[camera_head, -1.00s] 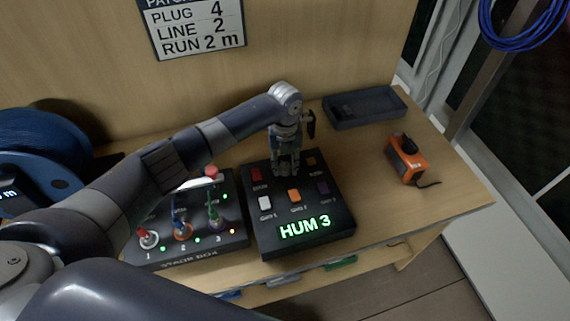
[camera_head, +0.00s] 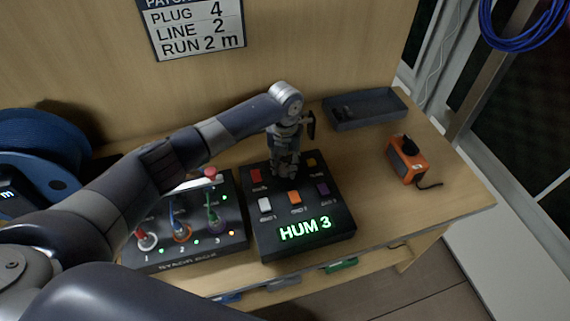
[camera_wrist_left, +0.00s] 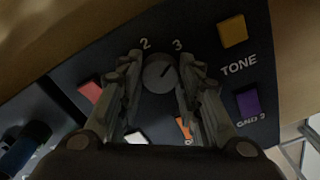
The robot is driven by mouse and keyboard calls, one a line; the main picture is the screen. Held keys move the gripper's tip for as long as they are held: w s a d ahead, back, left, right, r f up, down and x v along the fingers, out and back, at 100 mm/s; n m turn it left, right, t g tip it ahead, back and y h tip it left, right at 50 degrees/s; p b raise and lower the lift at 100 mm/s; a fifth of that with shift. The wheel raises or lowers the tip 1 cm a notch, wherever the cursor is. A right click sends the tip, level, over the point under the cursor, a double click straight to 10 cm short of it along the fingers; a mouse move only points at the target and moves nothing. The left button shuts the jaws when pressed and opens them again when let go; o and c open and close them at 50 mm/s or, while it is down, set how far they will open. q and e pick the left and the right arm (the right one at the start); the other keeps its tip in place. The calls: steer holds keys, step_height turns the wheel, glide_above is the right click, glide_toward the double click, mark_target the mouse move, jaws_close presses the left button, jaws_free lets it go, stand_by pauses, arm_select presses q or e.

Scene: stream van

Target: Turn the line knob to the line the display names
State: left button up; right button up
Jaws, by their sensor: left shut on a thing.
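The black control box (camera_head: 262,237) stands on the bench, and its green display (camera_head: 305,229) reads "HUM 3". The grey round line knob (camera_wrist_left: 160,75) shows in the left wrist view, between the numbers 2 and 3. Its dark pointer mark points up and right, towards the 3. My left gripper (camera_head: 285,172) reaches down over the top part of the box. In the left wrist view its fingers (camera_wrist_left: 159,82) are shut on the knob from both sides. In the head view the fingers hide the knob. My right gripper is not in view.
Red, white, orange, yellow and purple buttons surround the knob; the yellow one (camera_wrist_left: 233,32) is labelled TONE. A stage box (camera_head: 190,255) with plugged cables stands left. An orange device (camera_head: 405,160) and a dark tray (camera_head: 365,109) are right. A wall sign (camera_head: 192,30) reads "LINE 2".

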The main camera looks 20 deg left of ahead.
mark_target(285, 167)
arm_select(q)
steer(key=o, duration=1.1)
step_height(285, 167, up, 12)
steer(key=shift+r, duration=0.1)
